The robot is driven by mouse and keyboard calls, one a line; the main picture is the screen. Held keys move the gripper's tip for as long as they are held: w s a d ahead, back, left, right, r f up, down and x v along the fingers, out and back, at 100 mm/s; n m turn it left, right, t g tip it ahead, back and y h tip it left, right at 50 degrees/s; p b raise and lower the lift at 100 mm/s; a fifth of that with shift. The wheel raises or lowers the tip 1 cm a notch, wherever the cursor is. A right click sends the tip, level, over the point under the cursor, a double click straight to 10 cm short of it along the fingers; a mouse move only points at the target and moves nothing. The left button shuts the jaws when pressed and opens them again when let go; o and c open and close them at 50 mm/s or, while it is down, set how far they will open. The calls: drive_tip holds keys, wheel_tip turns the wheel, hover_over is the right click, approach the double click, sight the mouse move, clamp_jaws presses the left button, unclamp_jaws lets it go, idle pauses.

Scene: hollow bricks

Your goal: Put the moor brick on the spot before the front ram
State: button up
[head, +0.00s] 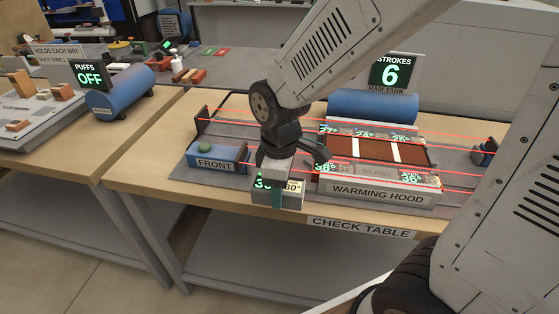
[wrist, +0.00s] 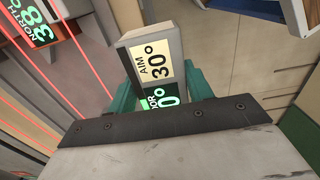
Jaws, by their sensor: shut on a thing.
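My gripper (head: 280,180) is shut on the moor brick (head: 291,192), a grey block held over the front part of the check table. In the wrist view the moor brick (wrist: 151,42) sits between two teal fingers, with a cream label "AIM 30°" and a green readout partly hidden by my gripper. The front ram (head: 217,165) is a blue block marked "FRONT" with a green knob, left of my gripper. My gripper and the brick cover the area just right of the ram, so I cannot make out the spot. Whether the brick touches anything below is unclear.
The warming hood (head: 378,190) stands to the right, with temperature readouts around brown panels. Red beam lines cross above the check table (head: 150,170). A blue ram tank (head: 372,106) lies behind, under a sign reading "STROKES 6". A side bench holds a "PUFFS OFF" sign (head: 88,75).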

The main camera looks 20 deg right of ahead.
drive_tip(key=w+d, duration=0.2)
drive_tip(key=w, duration=0.2)
drive_tip(key=w+d, duration=0.1)
drive_tip(key=w, duration=0.3)
drive_tip(key=w+d+f, duration=0.1)
drive_tip(key=w+d, duration=0.1)
drive_tip(key=w, duration=0.1)
drive_tip(key=shift+w+d+f, duration=0.1)
drive_tip(key=shift+w+d, duration=0.25)
drive_tip(key=shift+w, duration=0.05)
drive_tip(key=shift+w+d+f, duration=0.1)
drive_tip(key=shift+w+f, duration=0.05)
drive_tip(key=shift+f, duration=1.65)
drive_tip(key=shift+f, duration=0.15)
drive_tip(key=o, duration=1.5)
drive_tip(key=shift+c, duration=0.2)
